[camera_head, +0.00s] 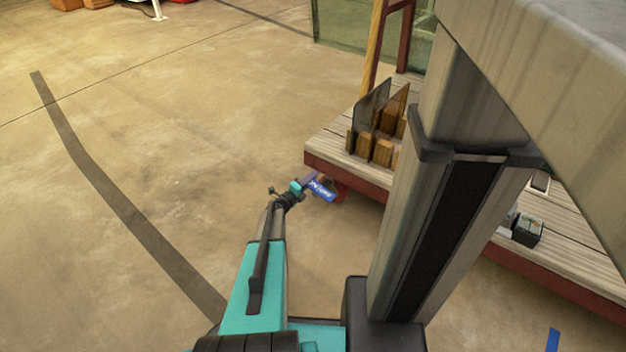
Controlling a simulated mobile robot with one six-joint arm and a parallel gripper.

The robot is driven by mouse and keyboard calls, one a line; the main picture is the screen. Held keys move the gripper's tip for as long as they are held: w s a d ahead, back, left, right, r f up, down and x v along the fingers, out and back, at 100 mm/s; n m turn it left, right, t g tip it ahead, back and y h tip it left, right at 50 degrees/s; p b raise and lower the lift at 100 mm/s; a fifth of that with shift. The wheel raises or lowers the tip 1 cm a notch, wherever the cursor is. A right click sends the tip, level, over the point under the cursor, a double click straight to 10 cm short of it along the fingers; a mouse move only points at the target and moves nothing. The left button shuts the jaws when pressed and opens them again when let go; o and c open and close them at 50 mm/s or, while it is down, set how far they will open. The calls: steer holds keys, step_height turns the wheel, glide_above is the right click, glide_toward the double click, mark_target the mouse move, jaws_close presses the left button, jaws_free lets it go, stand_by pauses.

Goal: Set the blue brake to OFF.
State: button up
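A small blue piece with white lettering (323,191) shows near the picture's middle, just off the near left corner of the wooden platform; it seems to be the blue brake. Its lettering is too small to read, and its setting cannot be told. My teal and black arm reaches up from the bottom. My gripper (307,184) is at its far end, right beside the blue piece and partly overlapping it in the picture. I cannot tell whether they touch or whether the fingers are open or shut.
A red-edged wooden platform (325,148) runs to the right, with wooden blocks (378,150) and a dark box (527,230) on it. A grey column (432,232) stands in front. Another blue strip (552,341) shows at bottom right. The concrete floor at left is clear.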

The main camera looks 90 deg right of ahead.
steer(key=shift+s+d+r, duration=0.1)
steer(key=shift+s+r, duration=0.15)
steer(key=shift+s, duration=0.1)
